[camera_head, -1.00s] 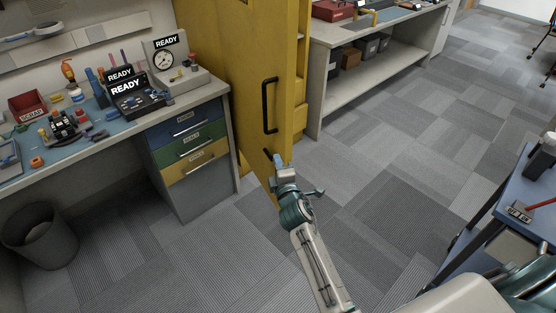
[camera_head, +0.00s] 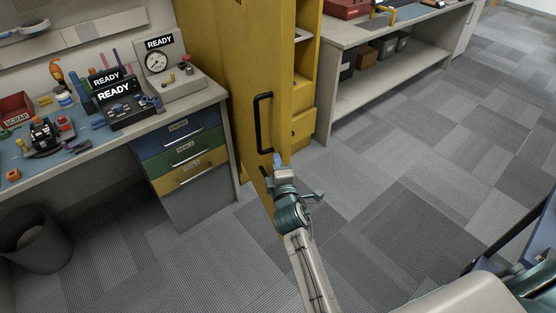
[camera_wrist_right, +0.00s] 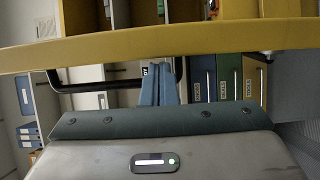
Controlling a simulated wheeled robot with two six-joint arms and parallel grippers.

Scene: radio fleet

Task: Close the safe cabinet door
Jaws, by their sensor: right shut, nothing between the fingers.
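The yellow safe cabinet door (camera_head: 245,75) stands open, seen at a steep angle, with a black bar handle (camera_head: 259,122) on its face. Yellow shelves of the cabinet (camera_head: 304,90) show to the right of its edge. My right gripper (camera_head: 277,160) is shut and empty, at the door's edge just below and right of the handle. In the right wrist view the shut blue fingers (camera_wrist_right: 160,84) point at the yellow door edge (camera_wrist_right: 160,42), with the black handle (camera_wrist_right: 100,85) to their left. I cannot tell whether they touch the door. My left gripper is out of view.
A workbench (camera_head: 215,97) with tools and a drawer unit (camera_head: 187,160) stands left of the door. A grey bin (camera_head: 35,245) is on the floor at left. A shelf bench (camera_head: 385,70) stands right of the cabinet. Grey carpet (camera_head: 420,170) is clear at right. A blue cart (camera_head: 510,240) is at lower right.

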